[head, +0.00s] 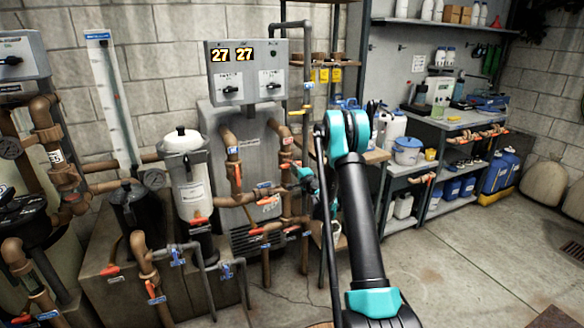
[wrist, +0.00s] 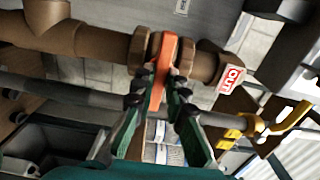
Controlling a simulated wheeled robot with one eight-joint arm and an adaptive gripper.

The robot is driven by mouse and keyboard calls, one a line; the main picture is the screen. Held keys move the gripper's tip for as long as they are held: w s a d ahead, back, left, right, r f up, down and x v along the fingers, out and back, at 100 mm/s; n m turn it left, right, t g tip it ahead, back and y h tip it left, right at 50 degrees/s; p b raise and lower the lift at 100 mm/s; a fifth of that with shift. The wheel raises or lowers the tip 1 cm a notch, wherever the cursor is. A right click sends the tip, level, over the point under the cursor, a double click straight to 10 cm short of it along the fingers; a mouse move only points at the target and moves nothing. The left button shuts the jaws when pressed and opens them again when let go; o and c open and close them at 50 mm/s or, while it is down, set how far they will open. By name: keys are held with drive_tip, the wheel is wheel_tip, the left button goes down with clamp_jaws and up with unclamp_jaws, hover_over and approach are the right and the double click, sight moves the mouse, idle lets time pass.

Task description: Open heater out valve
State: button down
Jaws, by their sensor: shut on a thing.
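The heater out valve sits on a brown pipe (wrist: 100,43) that runs across the wrist view. Its orange handle (wrist: 164,58) lies across the pipe between two brown collars. A red and white "OUT" tag (wrist: 231,79) is on the pipe just right of it. My gripper (wrist: 161,84) has its dark green fingers closed on either side of the handle's near end. In the head view my gripper (head: 306,178) is at the pipes right of the grey heater (head: 245,165), where the handle it holds is hard to make out.
A yellow valve (wrist: 250,125) is on a thinner pipe right of my gripper. A white filter canister (head: 186,180) and several pipes stand left of the heater. A shelf unit (head: 445,125) with bottles is at right. The concrete floor (head: 470,250) at front right is mostly clear.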

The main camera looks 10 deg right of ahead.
drive_tip(key=n, duration=1.8)
drive_tip(key=c, duration=1.4)
unclamp_jaws()
drive_tip(key=shift+c, duration=0.2)
drive_tip(key=v, duration=0.7)
